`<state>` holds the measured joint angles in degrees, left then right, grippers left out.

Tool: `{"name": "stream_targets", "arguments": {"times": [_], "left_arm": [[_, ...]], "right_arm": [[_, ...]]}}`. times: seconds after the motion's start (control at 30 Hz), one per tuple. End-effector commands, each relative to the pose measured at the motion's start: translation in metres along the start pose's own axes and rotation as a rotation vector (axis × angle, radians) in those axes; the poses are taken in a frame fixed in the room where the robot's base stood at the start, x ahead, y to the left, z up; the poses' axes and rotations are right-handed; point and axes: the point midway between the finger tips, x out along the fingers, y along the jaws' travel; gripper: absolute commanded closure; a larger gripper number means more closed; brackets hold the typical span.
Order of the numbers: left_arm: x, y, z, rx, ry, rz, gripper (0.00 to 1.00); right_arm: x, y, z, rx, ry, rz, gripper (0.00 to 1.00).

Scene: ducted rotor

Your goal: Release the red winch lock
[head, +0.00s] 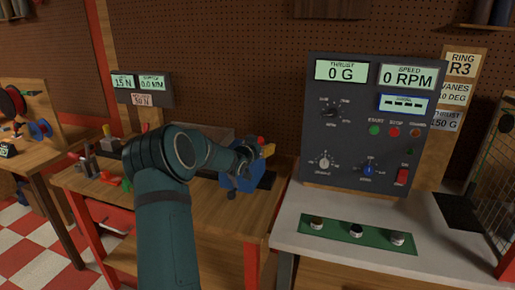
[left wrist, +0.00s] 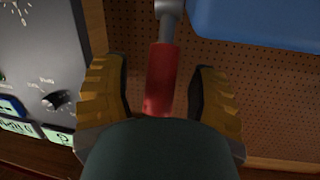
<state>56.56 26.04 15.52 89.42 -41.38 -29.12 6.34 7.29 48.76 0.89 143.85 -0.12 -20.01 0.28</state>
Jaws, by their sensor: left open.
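The red winch lock is a red handle (left wrist: 160,80) on a grey metal shaft in the left wrist view. It lies between the two yellow fingers of my left gripper (left wrist: 155,74), which is open, with visible gaps on both sides. In the head view the blue winch body (head: 240,179) stands on the wooden bench, partly behind my arm. My left gripper (head: 265,149) is at its upper right side, and a small red part (head: 261,140) shows there. The blue body also fills the upper right of the left wrist view (left wrist: 255,22). My right gripper is not in view.
A dark control panel (head: 350,160) with dials and displays stands right of the winch on a grey bench (head: 290,243). A small display box (head: 142,88) is behind my arm. Small tools and coloured parts (head: 107,140) lie on the wooden bench (head: 215,215) at left.

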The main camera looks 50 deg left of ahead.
Motion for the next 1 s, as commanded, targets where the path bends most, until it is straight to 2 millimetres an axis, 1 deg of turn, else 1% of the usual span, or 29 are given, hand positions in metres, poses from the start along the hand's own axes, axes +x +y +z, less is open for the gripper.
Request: {"name": "stream_targets", "arguments": {"times": [0.17, 0.5, 0.6, 0.7, 0.8, 1.0], "left_arm": [[-0.018, -0.001, -0.001, 0.002, 0.0, -0.001, 0.41], [-0.085, -0.001, 0.0, 0.001, -0.002, -0.002, 0.41], [-0.1, -0.001, 0.0, 0.001, -0.002, -0.001, 0.41], [-0.111, 0.0, 0.0, 0.0, 0.0, 0.0, 0.41], [-0.116, 0.0, 0.0, 0.0, 0.0, 0.0, 0.41], [-0.119, 0.0, 0.0, 0.0, -0.001, 0.0, 0.41]], "right_arm": [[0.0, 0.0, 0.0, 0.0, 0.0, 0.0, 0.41], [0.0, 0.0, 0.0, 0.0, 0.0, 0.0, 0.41], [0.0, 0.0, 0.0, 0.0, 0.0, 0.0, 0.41], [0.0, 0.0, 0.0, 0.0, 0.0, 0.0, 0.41], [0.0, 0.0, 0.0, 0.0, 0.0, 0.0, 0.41], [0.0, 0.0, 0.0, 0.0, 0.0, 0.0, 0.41]]}}
